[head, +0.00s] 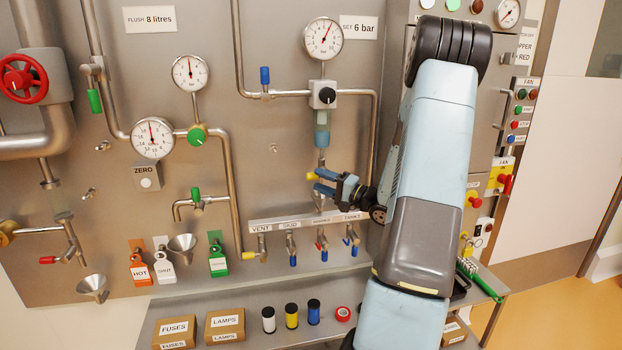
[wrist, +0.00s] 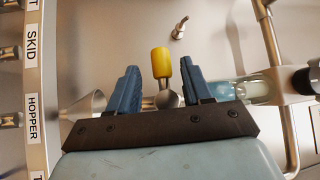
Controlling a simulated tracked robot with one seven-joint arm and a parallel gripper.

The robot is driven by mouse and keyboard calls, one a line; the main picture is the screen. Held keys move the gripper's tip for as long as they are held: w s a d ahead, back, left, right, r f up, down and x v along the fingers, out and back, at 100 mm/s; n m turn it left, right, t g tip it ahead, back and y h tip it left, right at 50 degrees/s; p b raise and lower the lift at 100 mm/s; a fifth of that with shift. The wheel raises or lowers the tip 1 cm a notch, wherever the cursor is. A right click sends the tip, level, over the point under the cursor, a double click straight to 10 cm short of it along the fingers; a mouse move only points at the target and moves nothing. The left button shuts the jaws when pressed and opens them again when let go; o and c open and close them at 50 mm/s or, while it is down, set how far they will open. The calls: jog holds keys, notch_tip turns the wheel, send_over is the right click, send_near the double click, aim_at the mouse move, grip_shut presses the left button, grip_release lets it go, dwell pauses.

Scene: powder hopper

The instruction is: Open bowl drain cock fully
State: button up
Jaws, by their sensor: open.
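The bowl drain cock has a yellow lever (head: 312,176) and sits below the clear blue-tinted filter bowl (head: 321,138), under the regulator. In the head view the lever points left. In the wrist view the yellow lever (wrist: 161,62) stands up from a round metal cock body (wrist: 168,99). My gripper (head: 317,181) is open at the cock. In the wrist view its two blue fingers (wrist: 160,82) lie on either side of the lever, with a gap on both sides. I see no contact. The cock body is partly hidden behind the gripper.
The labelled manifold (head: 308,220) with several small valves runs just below my gripper. The regulator (head: 322,95) and the 6 bar gauge (head: 322,38) are above. A vertical pipe (head: 374,130) stands close on the right. The panel to the left of the lever is fairly clear.

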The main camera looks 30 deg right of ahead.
aim_at(312, 177)
jog(key=shift+x, duration=1.95)
jog(key=shift+s, duration=0.1)
grip_shut()
